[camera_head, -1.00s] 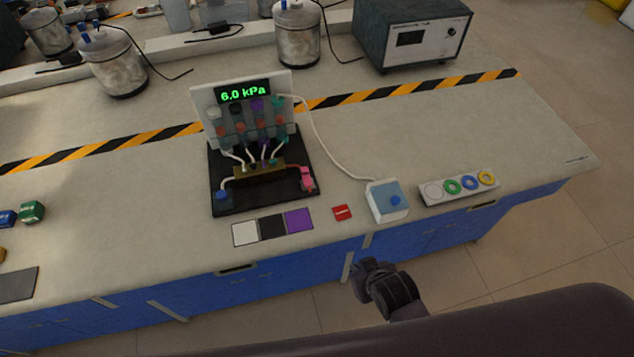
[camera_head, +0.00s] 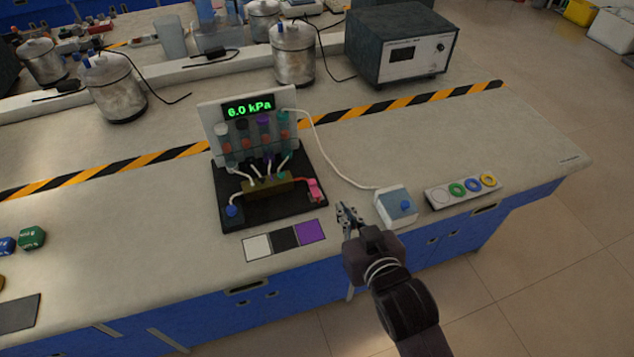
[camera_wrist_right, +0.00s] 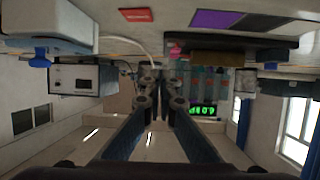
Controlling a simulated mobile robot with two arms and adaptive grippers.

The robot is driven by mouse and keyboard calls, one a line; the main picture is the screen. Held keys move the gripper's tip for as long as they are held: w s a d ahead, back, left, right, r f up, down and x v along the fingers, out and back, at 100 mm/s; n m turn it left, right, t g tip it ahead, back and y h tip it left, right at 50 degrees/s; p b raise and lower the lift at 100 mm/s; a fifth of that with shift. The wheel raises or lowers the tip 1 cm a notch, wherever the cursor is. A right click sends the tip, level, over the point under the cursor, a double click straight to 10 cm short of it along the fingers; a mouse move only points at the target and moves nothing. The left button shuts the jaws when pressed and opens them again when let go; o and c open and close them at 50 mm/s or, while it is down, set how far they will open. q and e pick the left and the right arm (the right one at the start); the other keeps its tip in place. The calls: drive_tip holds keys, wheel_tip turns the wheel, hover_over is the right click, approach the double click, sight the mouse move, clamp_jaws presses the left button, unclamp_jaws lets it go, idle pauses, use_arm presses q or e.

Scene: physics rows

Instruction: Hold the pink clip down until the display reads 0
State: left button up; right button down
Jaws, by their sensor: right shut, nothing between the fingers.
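The pink clip (camera_head: 316,190) sits at the right end of the black stand's front, beside the brass-coloured block (camera_head: 268,186); part of it shows in the right wrist view (camera_wrist_right: 175,49). The green display (camera_head: 248,107) on the upright panel reads 6.0 kPa. My right gripper (camera_head: 346,212) is shut and empty, over the bench's front part, to the right of and nearer than the clip, apart from it. Its fingers also show in the right wrist view (camera_wrist_right: 158,80). My left gripper is out of view.
A strip of coloured rings (camera_head: 463,190) lies further right. White, black and purple squares (camera_head: 285,240) lie in front of the stand. A red label (camera_wrist_right: 136,15) lies nearby.

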drive_tip(key=shift+n+t+y, duration=0.3)
drive_tip(key=shift+t+y, duration=0.2)
drive_tip(key=shift+t, duration=0.1)
drive_tip(key=a+r, duration=0.1)
drive_tip(key=w+a+r, duration=0.1)
drive_tip(key=a+r, duration=0.1)
drive_tip(key=shift+w+r, duration=0.2)
drive_tip(key=shift+w, duration=0.05)
hover_over(315, 190)
drive_tip(key=shift+s+d+f+p, duration=0.1)
drive_tip(key=shift+s+f+p, duration=0.15)
drive_tip(key=shift+f, duration=0.3)
drive_tip(key=shift+s+f+p, duration=0.15)
drive_tip(key=shift+f+p, duration=0.05)
drive_tip(key=shift+f, duration=0.3)
drive_tip(key=f, duration=0.3)
drive_tip(key=shift+w+f, duration=0.15)
drive_tip(key=shift+w, duration=0.2)
drive_tip(key=shift+f, duration=0.55)
